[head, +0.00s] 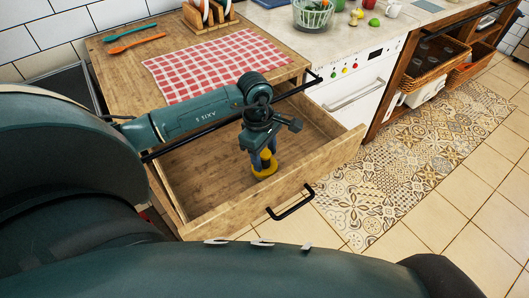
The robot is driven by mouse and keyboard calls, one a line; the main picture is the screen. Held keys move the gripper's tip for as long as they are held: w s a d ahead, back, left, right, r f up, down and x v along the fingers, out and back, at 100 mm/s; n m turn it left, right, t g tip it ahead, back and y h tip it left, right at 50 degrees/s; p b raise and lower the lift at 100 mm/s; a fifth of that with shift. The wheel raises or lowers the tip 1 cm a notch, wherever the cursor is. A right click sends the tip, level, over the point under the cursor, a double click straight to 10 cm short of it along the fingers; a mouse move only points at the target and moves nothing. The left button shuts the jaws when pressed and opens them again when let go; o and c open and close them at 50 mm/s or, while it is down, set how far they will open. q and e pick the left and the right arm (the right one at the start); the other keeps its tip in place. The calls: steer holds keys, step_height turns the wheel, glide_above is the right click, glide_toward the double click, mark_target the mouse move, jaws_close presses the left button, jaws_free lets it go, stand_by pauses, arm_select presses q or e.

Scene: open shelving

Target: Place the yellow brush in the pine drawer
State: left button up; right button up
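The pine drawer (205,170) is pulled open under the wooden counter, with its black handle (290,203) on the front panel. My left gripper (263,160) points down inside the drawer, near the front panel. Its fingers are shut on the yellow brush (264,172), whose yellow lower part shows below and between the fingertips. The rest of the brush is hidden by the gripper. I cannot tell whether the brush touches the drawer floor. My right gripper is not in view.
The drawer looks otherwise empty. On the counter (125,65) lie a red checked cloth (215,65), a teal utensil (138,38) and an orange utensil (135,46). A white oven (355,95) stands to the right. Tiled floor (400,180) is clear at right.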

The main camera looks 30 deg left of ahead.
arm_select(q)
step_height(320, 180, up, 12)
steer(key=a, duration=0.1)
steer(key=shift+a+r, duration=0.15)
steer(key=shift+a, duration=0.1)
stand_by(0.8)
